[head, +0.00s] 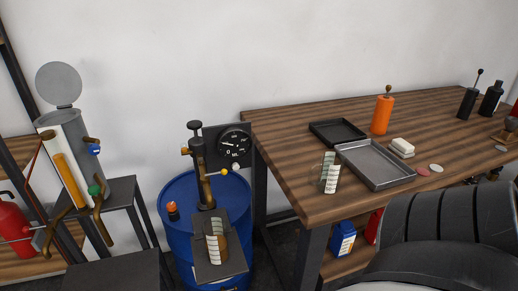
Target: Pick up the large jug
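Two clear jugs with pale scale markings are in the head view. One jug (216,241) stands on a dark platform under the pump at the blue barrel, and it looks brownish inside. The other jug (329,173) stands on the wooden table near its left front edge and looks empty. The jug at the barrel appears bigger in the picture, but it may be nearer, so I cannot tell for sure which is the large one. Neither of my grippers is in view.
The wooden table (285,130) holds a black tray (337,122), a grey tray (401,178) and an orange bottle (382,115). A tall cylinder device (68,140) stands left. A dark ribbed shape covers the lower right.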

